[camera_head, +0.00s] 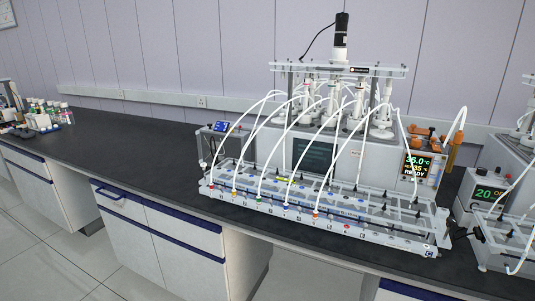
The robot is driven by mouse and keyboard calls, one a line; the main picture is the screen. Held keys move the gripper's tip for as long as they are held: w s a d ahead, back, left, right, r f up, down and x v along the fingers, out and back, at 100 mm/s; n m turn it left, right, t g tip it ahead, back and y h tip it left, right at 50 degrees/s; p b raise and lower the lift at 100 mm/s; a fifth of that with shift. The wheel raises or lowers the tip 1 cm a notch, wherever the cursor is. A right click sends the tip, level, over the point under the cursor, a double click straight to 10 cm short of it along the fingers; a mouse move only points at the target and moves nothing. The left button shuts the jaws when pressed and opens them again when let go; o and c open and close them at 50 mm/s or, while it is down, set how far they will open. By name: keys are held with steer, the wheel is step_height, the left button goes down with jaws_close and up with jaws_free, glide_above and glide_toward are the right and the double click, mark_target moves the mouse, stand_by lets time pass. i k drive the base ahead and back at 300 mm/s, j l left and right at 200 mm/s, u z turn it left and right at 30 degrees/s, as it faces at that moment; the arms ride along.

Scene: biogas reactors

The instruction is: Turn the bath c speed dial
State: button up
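A white reactor bath unit (375,162) stands on the dark bench, with a row of reactors in it and a black motor (341,37) on top. Its lit display (417,165) reads 35.0 °C and READY. A small label (429,251), perhaps a letter C, sits at the right front corner of the rack before it. A second white unit at the right edge has a display (489,194) reading about 20. I cannot make out a speed dial or which unit is bath C. My gripper is not in view.
A long clear rack (385,236) with curved white tubes runs along the bench front before the unit. The black bench top (130,148) is clear further left, up to small bottles (52,115). White cabinets (170,235) are below.

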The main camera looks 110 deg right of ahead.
mark_target(480, 172)
steer(key=k+z, duration=0.25)
steer(key=z, duration=0.15)
steer(key=k+l+z, duration=0.1)
steer(key=z, duration=0.35)
steer(key=k+z, duration=0.1)
steer(key=z, duration=2.55)
steer(key=j+z, duration=0.15)
steer(key=z, duration=0.8)
steer(key=j+z, duration=0.1)
steer(key=z, duration=0.85)
steer(key=k, duration=0.1)
